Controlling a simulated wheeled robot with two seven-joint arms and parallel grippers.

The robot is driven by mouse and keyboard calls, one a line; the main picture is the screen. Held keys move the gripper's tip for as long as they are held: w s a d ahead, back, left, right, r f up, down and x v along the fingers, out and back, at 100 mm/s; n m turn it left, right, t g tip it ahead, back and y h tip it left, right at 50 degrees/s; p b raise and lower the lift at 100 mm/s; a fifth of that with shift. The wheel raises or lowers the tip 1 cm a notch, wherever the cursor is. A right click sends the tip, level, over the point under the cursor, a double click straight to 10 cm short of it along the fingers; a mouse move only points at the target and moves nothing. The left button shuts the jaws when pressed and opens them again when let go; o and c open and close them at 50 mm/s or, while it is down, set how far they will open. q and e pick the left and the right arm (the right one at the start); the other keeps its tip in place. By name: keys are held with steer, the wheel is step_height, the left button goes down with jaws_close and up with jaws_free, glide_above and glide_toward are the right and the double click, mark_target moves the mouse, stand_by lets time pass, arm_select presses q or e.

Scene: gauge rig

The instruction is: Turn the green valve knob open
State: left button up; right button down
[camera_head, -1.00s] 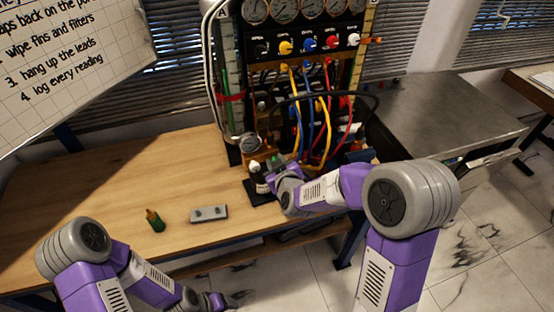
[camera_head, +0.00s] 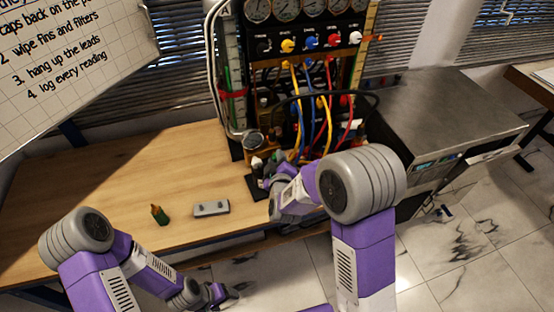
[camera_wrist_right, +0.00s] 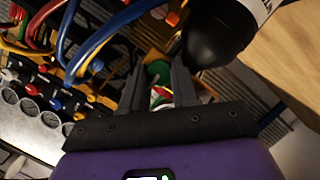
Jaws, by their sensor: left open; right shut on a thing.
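The green valve knob (camera_wrist_right: 158,72) shows between the fingertips of my right gripper (camera_wrist_right: 160,85) in the right wrist view. The fingers are shut on it, one on each side, and partly hide it. In the head view my right gripper (camera_head: 272,180) is at the foot of the gauge rig (camera_head: 308,70), and the knob is hard to make out there. My left gripper (camera_head: 220,294) is open and empty, low in front of the workbench, well away from the rig.
A dark bottle with a white label (camera_wrist_right: 225,30) stands close beside my right fingers. Several coloured hoses (camera_head: 325,115) hang in front of the rig. A small green bottle (camera_head: 159,215) and a grey block (camera_head: 210,208) lie on the wooden bench (camera_head: 110,190), otherwise mostly clear.

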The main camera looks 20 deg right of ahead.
steer(key=c, duration=0.8)
jaws_free()
steer(key=shift+c, duration=0.2)
steer(key=v, duration=0.7)
steer(key=shift+s+p, duration=0.35)
steer(key=shift+p, duration=0.1)
